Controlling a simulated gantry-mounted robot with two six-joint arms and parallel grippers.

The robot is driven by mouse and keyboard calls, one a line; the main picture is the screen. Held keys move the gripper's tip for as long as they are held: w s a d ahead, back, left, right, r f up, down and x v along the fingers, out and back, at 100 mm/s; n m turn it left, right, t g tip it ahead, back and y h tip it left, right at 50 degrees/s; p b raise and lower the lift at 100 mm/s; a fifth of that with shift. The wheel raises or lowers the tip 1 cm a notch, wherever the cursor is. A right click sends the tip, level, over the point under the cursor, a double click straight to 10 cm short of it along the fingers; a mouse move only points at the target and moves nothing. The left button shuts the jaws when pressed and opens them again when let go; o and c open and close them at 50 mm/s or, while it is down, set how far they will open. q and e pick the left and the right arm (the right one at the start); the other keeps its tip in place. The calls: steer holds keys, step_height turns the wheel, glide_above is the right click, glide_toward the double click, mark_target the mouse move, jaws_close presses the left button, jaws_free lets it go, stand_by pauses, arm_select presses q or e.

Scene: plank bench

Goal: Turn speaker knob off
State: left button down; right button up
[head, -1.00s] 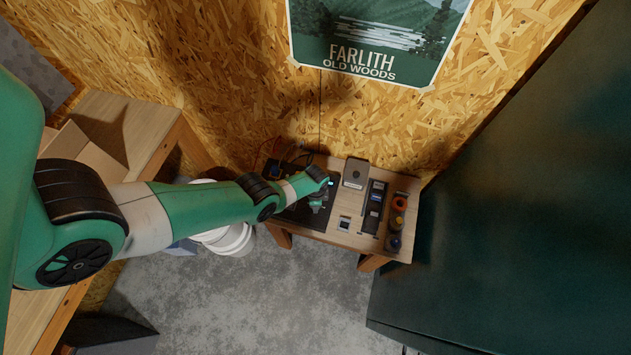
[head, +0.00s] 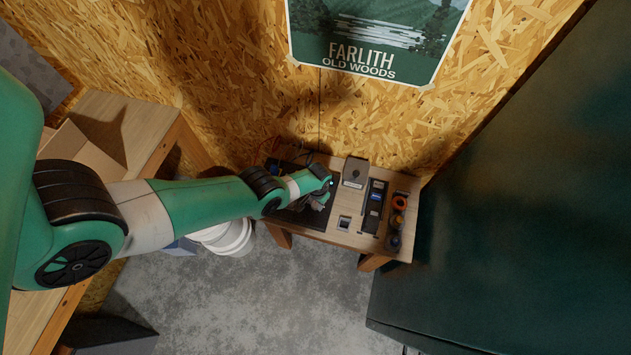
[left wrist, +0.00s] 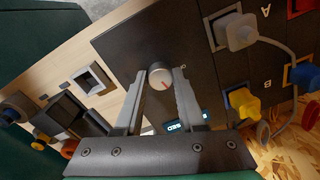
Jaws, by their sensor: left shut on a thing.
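A small lit display (left wrist: 178,128) shows partly behind the gripper. In the head view my left gripper (head: 318,200) is over the dark panel on the small wooden bench (head: 338,233), and the knob is hidden there. My right gripper is not in view.
To the right on the bench are a grey box (head: 355,172), a black switch unit (head: 374,206) and a strip with an orange ring (head: 399,202). In the left wrist view, grey (left wrist: 237,33) and yellow (left wrist: 243,102) plugs sit beside the panel. A white bucket (head: 232,238) stands left of the bench.

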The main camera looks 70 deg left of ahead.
arm_select(q)
steer(key=n, duration=1.2)
steer(key=shift+b, duration=0.3)
stand_by(0.3)
steer(key=c, duration=0.5)
jaws_free()
